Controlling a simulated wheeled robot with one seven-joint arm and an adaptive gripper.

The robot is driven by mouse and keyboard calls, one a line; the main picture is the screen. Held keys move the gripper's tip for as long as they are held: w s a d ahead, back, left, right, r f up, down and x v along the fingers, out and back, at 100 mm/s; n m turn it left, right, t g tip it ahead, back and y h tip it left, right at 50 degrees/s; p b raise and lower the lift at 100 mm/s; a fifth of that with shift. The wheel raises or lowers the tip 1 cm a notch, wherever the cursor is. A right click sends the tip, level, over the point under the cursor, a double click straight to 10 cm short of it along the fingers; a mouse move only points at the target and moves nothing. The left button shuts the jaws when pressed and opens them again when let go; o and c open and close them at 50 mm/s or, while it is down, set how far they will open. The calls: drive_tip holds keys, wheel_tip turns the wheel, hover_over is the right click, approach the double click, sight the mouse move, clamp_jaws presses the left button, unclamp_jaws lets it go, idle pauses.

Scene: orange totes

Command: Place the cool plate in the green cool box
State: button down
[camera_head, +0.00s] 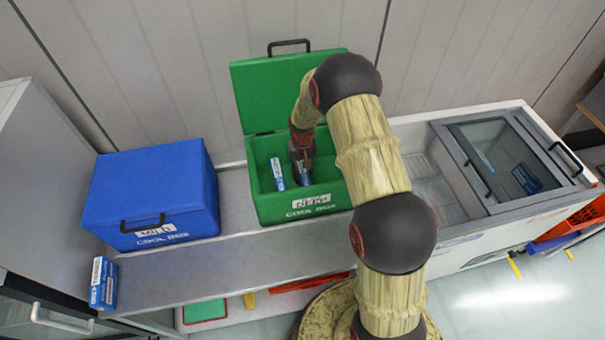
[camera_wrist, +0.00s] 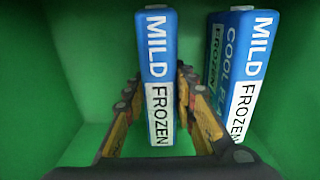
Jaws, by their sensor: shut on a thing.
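The green cool box (camera_head: 310,204) stands open on the bench with its lid raised at the back. My gripper (camera_head: 303,166) reaches down inside it. In the wrist view my gripper (camera_wrist: 157,80) is shut on a blue and white cool plate (camera_wrist: 158,50) marked MILD FROZEN, one finger on each side. The held plate shows only partly in the head view (camera_head: 305,179), below the gripper. A second cool plate (camera_wrist: 240,75) with the same marking stands upright beside it on the right in the wrist view. In the head view this second plate (camera_head: 277,174) is left of the gripper.
A closed blue cool box (camera_head: 150,190) stands to the left. Another blue and white pack (camera_head: 103,284) stands at the bench's (camera_head: 230,268) left end. A freezer chest (camera_head: 480,170) with a glass lid is on the right, with a blue pack (camera_head: 527,179) seen through the glass.

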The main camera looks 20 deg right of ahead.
drive_tip(key=shift+r, duration=0.15)
drive_tip(key=c, duration=1.9)
unclamp_jaws()
drive_tip(key=shift+f, duration=0.2)
drive_tip(key=o, duration=0.4)
drive_tip(key=shift+o, duration=0.2)
